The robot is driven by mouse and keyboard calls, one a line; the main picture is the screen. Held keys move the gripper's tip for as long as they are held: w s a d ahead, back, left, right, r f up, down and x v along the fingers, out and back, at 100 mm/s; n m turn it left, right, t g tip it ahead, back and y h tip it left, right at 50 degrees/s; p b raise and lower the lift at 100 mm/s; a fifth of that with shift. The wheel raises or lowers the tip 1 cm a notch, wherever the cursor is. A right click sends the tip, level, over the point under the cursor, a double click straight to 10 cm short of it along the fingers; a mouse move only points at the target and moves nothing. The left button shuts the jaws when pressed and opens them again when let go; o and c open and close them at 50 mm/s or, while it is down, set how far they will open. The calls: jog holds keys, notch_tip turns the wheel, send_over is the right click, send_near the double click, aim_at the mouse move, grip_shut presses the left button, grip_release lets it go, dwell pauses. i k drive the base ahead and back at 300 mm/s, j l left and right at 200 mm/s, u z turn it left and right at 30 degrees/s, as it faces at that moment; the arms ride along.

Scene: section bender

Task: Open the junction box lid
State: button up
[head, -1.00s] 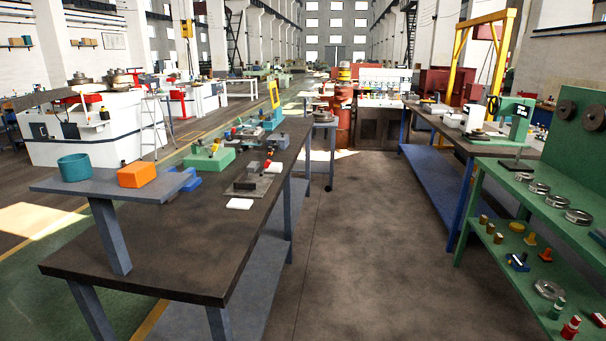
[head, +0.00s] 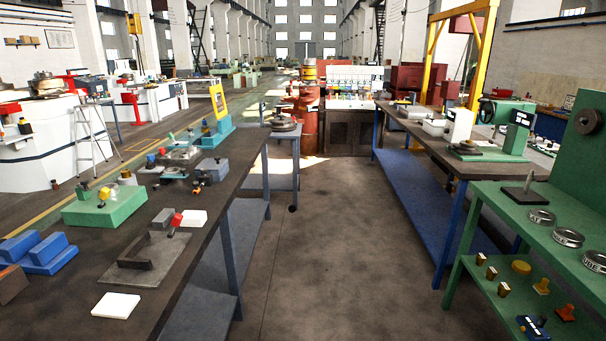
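I cannot make out for certain which thing is the junction box or its lid. On the left workbench (head: 215,240) a green box (head: 105,207) carries small coloured knobs. A small grey-blue box (head: 212,170) stands farther along. On the right bench is a pale box (head: 437,127), too small to show whether it has a lid. My gripper is not in view.
A grey plate with a dark handle (head: 145,257), a white block (head: 116,305) and blue blocks (head: 38,252) lie on the left bench. A green shelf (head: 460,235) stands at right. The aisle floor (head: 325,255) between is clear, with a small table (head: 284,150) ahead.

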aim_at(216, 164)
jog(key=i, duration=1.8)
